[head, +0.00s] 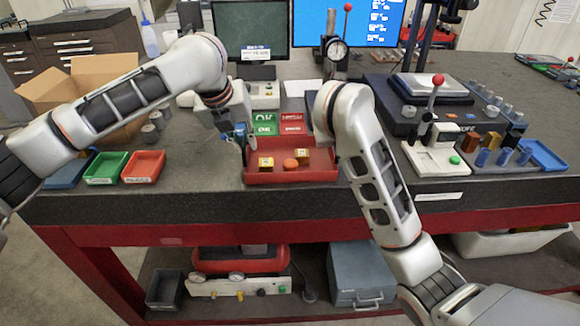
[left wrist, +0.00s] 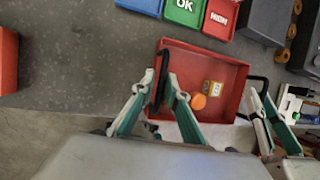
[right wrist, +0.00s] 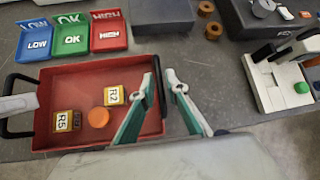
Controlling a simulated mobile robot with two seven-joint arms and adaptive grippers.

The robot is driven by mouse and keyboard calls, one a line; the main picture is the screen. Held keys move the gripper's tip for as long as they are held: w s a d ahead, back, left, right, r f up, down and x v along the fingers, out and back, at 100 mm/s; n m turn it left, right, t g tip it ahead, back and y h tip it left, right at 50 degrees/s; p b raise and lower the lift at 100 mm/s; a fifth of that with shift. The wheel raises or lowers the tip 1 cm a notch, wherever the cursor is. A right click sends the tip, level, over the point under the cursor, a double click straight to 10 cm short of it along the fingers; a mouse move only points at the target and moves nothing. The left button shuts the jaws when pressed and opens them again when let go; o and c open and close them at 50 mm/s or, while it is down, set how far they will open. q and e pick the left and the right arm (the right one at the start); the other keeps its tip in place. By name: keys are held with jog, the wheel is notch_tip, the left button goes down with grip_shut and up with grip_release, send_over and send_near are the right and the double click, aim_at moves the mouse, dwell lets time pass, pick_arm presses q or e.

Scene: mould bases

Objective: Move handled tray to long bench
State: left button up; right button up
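The handled tray (head: 258,178) is red with black side handles and lies level at the bench's front edge. I cannot tell whether it rests on the top or is slightly raised. It holds two yellow labelled blocks (right wrist: 114,95) and an orange round piece (right wrist: 98,118). My left gripper (left wrist: 161,78) is closed around the tray's left handle. My right gripper (right wrist: 163,68) is closed around the right handle; in the head view my right arm hides it. The dark-topped bench (head: 480,198) with a red frame spans the head view.
Blue, green and red LOW, OK and HIGH bins (right wrist: 72,35) stand just behind the tray. Green and red bins (head: 106,168) and a cardboard box (head: 75,85) are at left. A white dial stand (head: 432,158) and a blue bin (head: 543,155) are at right.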

pick_arm(q)
jog(key=shift+r, duration=0.15)
pick_arm(e)
jog(key=shift+r, duration=0.1)
jog(key=shift+s+r, duration=0.3)
pick_arm(q)
jog(key=v, duration=1.2)
pick_arm(e)
jog(key=v, duration=0.6)
jog(key=shift+s+r, duration=0.25)
jog(key=shift+s, duration=0.05)
jog(key=shift+a, duration=0.15)
